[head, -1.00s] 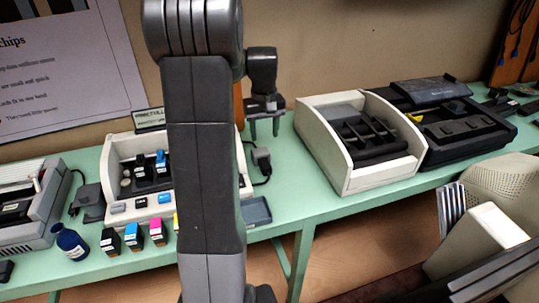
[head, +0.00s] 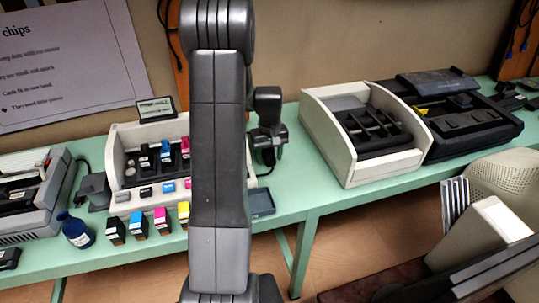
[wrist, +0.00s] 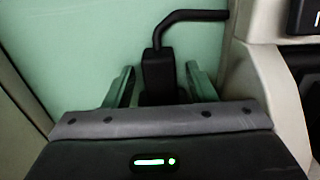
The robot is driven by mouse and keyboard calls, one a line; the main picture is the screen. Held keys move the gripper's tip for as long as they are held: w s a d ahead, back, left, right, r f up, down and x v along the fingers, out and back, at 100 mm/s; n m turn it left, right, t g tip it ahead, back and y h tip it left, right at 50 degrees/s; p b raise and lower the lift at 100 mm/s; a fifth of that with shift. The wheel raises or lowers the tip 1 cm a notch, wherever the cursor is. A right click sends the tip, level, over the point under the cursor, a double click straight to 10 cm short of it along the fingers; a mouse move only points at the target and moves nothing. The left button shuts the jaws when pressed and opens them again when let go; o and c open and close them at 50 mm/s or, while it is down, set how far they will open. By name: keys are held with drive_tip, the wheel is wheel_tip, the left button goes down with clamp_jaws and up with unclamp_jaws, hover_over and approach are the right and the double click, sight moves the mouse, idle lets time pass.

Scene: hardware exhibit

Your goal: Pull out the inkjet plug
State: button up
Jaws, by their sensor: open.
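The black plug (wrist: 158,72) stands on the green tabletop in the wrist view, with its black cable bending away to the right from its far end. My gripper (wrist: 158,88) is open, with one finger on each side of the plug. Small gaps seem to show beside it; I cannot tell whether either finger touches it. In the head view my gripper (head: 268,150) is lowered just right of the beige inkjet unit (head: 125,208), partly behind my arm. The plug is hard to make out there.
Colour cartridges (head: 138,226) and a blue bottle (head: 76,231) stand along the table's front edge. A small dark tray (head: 262,203) lies in front of the gripper. A beige slotted box (head: 340,180) stands to the right, beside a black machine (head: 462,125).

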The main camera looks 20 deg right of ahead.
sight(273, 170)
clamp_jaws()
drive_tip(key=shift+s+a+b, duration=0.1)
drive_tip(key=shift+s+b, duration=0.35)
drive_tip(key=shift+s, duration=1.25)
unclamp_jaws()
drive_tip(key=shift+s, duration=0.1)
drive_tip(key=shift+r, duration=0.1)
drive_tip(key=shift+r, duration=0.35)
wheel_tip(273, 170, up, 13)
drive_tip(key=shift+f, duration=0.15)
